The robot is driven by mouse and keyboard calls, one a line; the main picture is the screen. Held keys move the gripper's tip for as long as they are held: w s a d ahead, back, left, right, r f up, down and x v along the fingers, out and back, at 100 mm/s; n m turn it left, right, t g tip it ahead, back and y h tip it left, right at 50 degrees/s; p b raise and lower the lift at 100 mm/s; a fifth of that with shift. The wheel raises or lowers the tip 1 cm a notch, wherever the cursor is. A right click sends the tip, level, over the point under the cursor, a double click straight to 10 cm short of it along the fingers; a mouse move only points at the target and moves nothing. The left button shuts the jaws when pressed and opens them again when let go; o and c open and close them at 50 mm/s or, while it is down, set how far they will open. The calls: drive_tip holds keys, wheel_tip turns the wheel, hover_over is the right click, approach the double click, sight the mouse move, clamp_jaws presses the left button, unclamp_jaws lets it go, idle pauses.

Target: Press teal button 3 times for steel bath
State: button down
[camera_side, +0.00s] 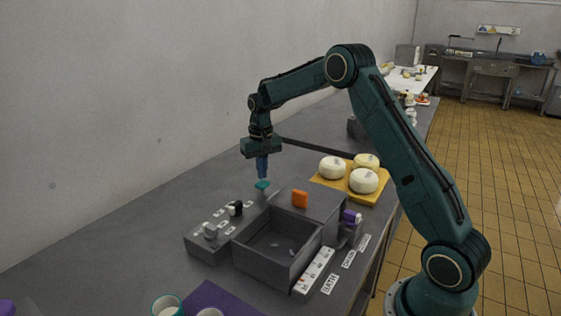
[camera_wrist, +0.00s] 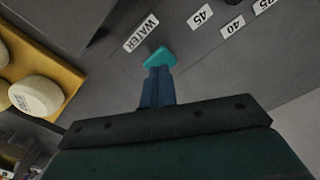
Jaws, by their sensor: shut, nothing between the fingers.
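The teal button (camera_side: 262,184) is at the back end of a grey control panel (camera_side: 207,243). In the wrist view the teal button (camera_wrist: 160,57) shows just beyond my fingertips, near a WATER label (camera_wrist: 141,33). My gripper (camera_side: 262,176) points down with its blue fingers closed and empty, right above the button. In the wrist view its fingers (camera_wrist: 157,72) overlap the button's near edge. I cannot tell whether the tips touch it. The grey steel bath (camera_side: 276,248) stands open beside the panel, with a few small pale things on its floor.
An orange block (camera_side: 300,199) sits behind the bath. A yellow board (camera_side: 352,183) with three white cheese rounds lies farther back. A purple piece (camera_side: 352,216) stands right of the bath. Cups (camera_side: 167,305) and a purple mat (camera_side: 222,300) are at the front.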

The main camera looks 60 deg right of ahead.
sight(262, 182)
drive_tip(key=shift+f, duration=1.65)
drive_tip(key=shift+r, duration=1.65)
drive_tip(key=shift+f, duration=1.65)
drive_tip(key=shift+r, duration=1.65)
